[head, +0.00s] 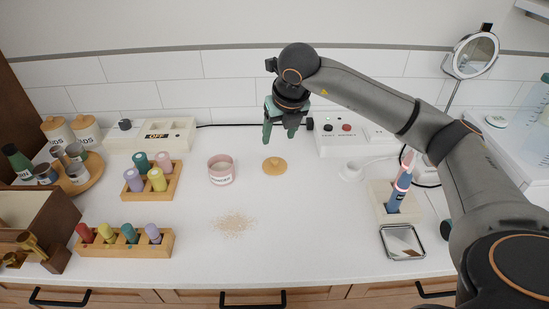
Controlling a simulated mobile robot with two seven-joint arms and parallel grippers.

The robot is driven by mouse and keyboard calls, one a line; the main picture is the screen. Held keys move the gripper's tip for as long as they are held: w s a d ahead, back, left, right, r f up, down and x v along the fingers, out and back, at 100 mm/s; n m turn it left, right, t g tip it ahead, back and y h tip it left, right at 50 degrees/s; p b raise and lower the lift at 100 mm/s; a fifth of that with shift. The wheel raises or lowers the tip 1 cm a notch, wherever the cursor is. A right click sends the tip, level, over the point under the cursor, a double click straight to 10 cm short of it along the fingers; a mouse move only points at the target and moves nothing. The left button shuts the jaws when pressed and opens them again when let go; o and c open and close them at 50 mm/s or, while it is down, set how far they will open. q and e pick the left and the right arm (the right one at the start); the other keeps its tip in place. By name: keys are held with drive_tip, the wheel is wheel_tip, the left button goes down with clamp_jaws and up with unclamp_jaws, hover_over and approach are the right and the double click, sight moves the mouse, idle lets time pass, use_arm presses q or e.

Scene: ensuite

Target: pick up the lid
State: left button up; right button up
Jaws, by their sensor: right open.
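A round, flat wooden lid (275,166) with a small knob lies on the white counter, near the middle of the head view. A pink open jar (221,170) with a label stands just left of it. My right gripper (279,138) is above and slightly behind the lid in the picture, fingers pointing down, open and empty. It is apart from the lid. My left gripper is not in view.
A patch of spilled grains (234,224) lies in front of the jar. Wooden blocks with coloured bottles (126,242) stand left. A toothbrush stand (381,206), small mirror tray (402,243) and switch box (340,139) are right.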

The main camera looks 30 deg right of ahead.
hover_over(275, 159)
drive_tip(key=s+a, duration=0.1)
drive_tip(key=s, duration=0.1)
drive_tip(key=f, duration=0.6)
drive_tip(key=shift+s+a+f, duration=0.15)
drive_tip(key=shift+a+f, duration=0.05)
drive_tip(key=shift+f, duration=0.1)
drive_tip(key=x, duration=0.3)
drive_tip(key=p+x, duration=0.1)
drive_tip(key=shift+s+d+f, duration=0.1)
drive_tip(key=shift+d+f, duration=0.05)
drive_tip(key=shift+d, duration=0.2)
drive_tip(key=shift+w+f, duration=0.2)
drive_tip(key=shift+f, duration=0.25)
clamp_jaws()
